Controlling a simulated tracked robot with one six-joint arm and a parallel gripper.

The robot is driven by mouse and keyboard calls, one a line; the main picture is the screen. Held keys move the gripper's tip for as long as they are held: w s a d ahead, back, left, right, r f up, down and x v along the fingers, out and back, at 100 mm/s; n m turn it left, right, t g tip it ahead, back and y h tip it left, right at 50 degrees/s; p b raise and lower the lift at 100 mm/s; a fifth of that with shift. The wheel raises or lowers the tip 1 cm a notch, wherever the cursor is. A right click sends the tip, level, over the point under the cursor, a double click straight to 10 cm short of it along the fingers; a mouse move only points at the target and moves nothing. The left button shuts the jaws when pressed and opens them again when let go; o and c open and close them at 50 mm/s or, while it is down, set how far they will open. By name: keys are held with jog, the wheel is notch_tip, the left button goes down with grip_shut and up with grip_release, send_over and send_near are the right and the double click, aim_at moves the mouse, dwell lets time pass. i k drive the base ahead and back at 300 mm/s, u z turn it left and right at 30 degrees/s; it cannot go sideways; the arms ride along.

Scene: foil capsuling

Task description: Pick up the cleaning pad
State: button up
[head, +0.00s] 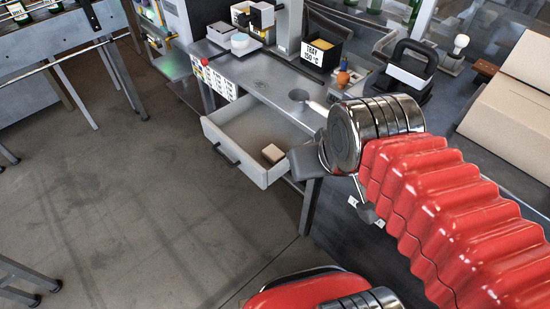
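A small tan block (272,153), which looks like the cleaning pad, lies in the open drawer (236,148), near its right front corner. My gripper (308,163) is at the drawer's right end, just right of the block in the picture. A grey part of it reaches left close to the block; I cannot tell whether it touches. Another dark part shows lower down, below my silver wrist. My wrist hides much of the gripper, so its opening is unclear.
The drawer sits under a grey workbench (262,88) carrying a black labelled bin (322,54), a small orange item (343,78) and a black-handled device (408,68). Cardboard boxes (510,110) stand at right. The floor before the drawer is clear.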

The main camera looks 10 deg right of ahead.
aim_at(272, 153)
jog(key=k, duration=1.3)
jog(key=u, duration=0.55)
jog(key=i, duration=0.95)
jog(key=u, duration=0.45)
jog(key=i, duration=1.3)
jog(key=z, duration=0.9)
jog(key=i, duration=0.35)
jog(key=z, duration=0.35)
